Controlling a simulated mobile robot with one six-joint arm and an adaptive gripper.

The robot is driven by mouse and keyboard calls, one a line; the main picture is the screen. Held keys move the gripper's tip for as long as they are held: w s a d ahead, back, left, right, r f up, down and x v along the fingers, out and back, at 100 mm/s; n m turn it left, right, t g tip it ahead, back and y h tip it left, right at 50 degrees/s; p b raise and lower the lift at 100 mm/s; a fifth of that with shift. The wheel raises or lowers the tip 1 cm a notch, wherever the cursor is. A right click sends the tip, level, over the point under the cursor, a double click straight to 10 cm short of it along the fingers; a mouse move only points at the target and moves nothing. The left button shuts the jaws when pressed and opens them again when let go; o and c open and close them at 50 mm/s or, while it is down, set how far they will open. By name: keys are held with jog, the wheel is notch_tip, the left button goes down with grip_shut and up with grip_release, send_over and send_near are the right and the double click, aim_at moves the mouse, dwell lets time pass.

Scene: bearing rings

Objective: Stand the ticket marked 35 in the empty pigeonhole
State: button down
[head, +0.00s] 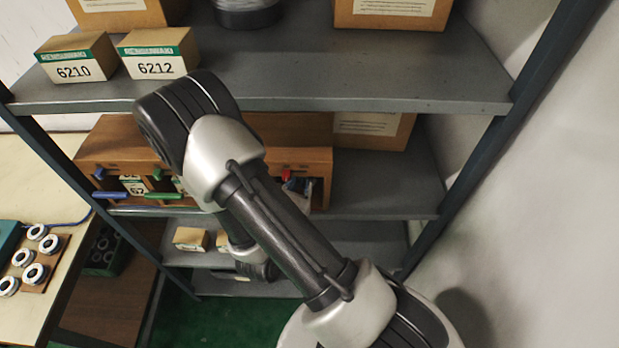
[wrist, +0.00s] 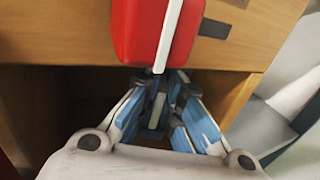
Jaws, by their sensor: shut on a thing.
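My gripper (wrist: 158,108) is shut on a thin pale thing (wrist: 157,112) seen nearly edge-on between its blue-grey fingers in the wrist view. It may be the ticket; no number shows on it. The fingertips reach toward a dark pigeonhole (wrist: 50,105) of the wooden rack (wrist: 60,40), just below a red block with a white stripe (wrist: 155,35). How deep they are I cannot tell. In the head view the rack (head: 290,157) stands on the middle shelf, and my arm covers much of its front. A small numbered box (head: 133,185) shows in a left pigeonhole.
The upper shelf (head: 330,92) overhangs the rack and carries boxes marked 6210 (head: 75,60) and 6212 (head: 158,57). Blue (head: 110,195) and green (head: 163,196) tabs show along the rack's front. A bench (head: 70,262) with bearing rings stands at left. The middle shelf's right end (head: 390,190) is clear.

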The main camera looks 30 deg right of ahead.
notch_tip(320, 180, down, 3)
jog(key=shift+f+b, duration=0.1)
jog(key=shift+b, duration=0.45)
jog(key=shift+r, duration=0.2)
jog(key=shift+f, duration=0.15)
jog(key=c, duration=2.2)
grip_release()
jog(key=shift+f, duration=0.1)
jog(key=shift+o, duration=0.8)
